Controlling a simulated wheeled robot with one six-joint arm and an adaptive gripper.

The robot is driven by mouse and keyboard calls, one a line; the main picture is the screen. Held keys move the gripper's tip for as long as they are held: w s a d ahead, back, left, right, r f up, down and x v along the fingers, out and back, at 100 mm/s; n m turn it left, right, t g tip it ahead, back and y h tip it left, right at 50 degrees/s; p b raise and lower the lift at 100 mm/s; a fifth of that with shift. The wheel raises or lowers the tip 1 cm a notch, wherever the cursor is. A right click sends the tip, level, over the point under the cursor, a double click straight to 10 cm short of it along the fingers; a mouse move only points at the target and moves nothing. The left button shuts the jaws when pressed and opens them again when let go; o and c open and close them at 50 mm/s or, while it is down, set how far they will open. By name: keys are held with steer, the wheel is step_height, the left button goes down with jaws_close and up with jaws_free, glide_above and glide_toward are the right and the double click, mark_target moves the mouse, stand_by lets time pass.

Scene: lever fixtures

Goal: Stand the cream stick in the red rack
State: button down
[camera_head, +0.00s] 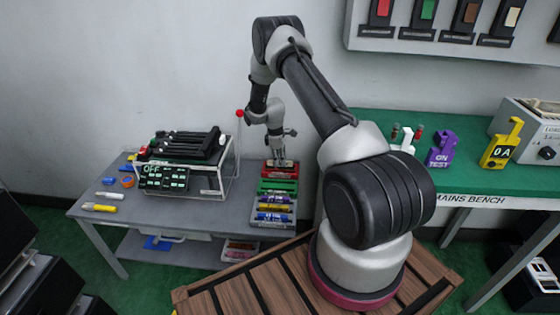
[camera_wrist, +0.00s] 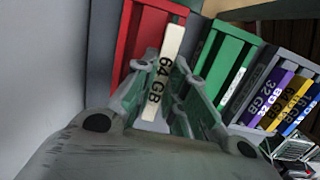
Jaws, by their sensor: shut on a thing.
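The cream stick (camera_wrist: 163,75), marked 64 GB, is in the wrist view, between the fingers of my gripper (camera_wrist: 172,82). My gripper is shut on it. The stick's far end overlaps the right part of the red rack (camera_wrist: 124,38) in this view; I cannot tell whether it is inside a slot or in front of it. In the head view my gripper (camera_head: 279,160) points down at the red rack (camera_head: 293,163) at the back of the row of racks. The stick is too small to make out there.
A green rack (camera_wrist: 218,68) stands right beside the red one, with more racks of labelled purple and yellow sticks (camera_wrist: 270,100) beyond. In the head view, a clear-sided stand with black devices (camera_head: 185,148) is left of my gripper, and a red-knobbed lever (camera_head: 239,114) rises nearby.

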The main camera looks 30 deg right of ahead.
steer(key=shift+f, duration=1.55)
steer(key=c, duration=1.4)
jaws_free()
steer(key=shift+o, duration=0.2)
steer(key=shift+r, duration=0.1)
steer(key=r, duration=0.7)
steer(key=a+r, duration=0.1)
steer(key=r, duration=0.3)
steer(key=shift+w+a+r, duration=0.1)
steer(key=shift+w+r, duration=0.25)
steer(key=shift+w, duration=0.05)
